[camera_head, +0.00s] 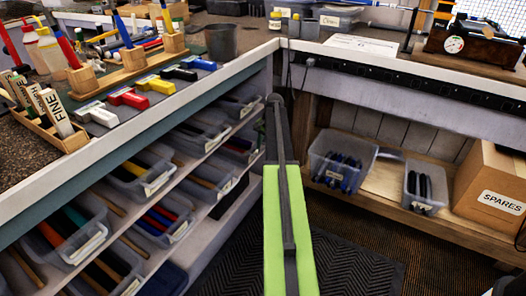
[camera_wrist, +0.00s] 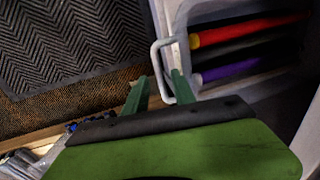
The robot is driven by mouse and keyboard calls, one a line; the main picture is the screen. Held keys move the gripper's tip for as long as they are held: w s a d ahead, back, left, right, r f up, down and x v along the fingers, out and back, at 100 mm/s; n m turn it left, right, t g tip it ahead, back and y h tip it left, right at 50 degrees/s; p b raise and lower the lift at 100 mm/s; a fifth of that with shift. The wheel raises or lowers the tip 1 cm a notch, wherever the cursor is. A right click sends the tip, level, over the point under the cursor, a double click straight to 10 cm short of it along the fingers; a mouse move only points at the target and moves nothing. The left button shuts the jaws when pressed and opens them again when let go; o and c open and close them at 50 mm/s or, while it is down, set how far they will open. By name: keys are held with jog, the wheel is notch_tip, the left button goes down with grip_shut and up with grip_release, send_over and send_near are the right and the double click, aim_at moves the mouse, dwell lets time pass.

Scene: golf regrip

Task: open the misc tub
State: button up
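In the wrist view, a pale tub (camera_wrist: 240,15) holds grips with red, black and purple parts. A pale loop handle (camera_wrist: 157,68) stands out from its front. No label can be read, so I cannot tell whether this is the misc tub. My gripper (camera_wrist: 160,80) is open, its two green fingers apart. One fingertip is left of the handle's outer bar and the other overlaps the inside of the loop; contact cannot be told. In the head view, several clear tubs (camera_head: 152,185) with pale labels sit on the left shelves; my gripper does not show there.
The left counter (camera_head: 60,180) overhangs the tub shelves. Two tubs (camera_head: 341,160) (camera_head: 425,190) and a SPARES box (camera_head: 490,195) stand on the right shelf. A dark ribbed mat (camera_head: 345,265) covers the floor.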

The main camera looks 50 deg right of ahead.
jog(key=shift+c, duration=0.2)
grip_shut()
dwell(1.1)
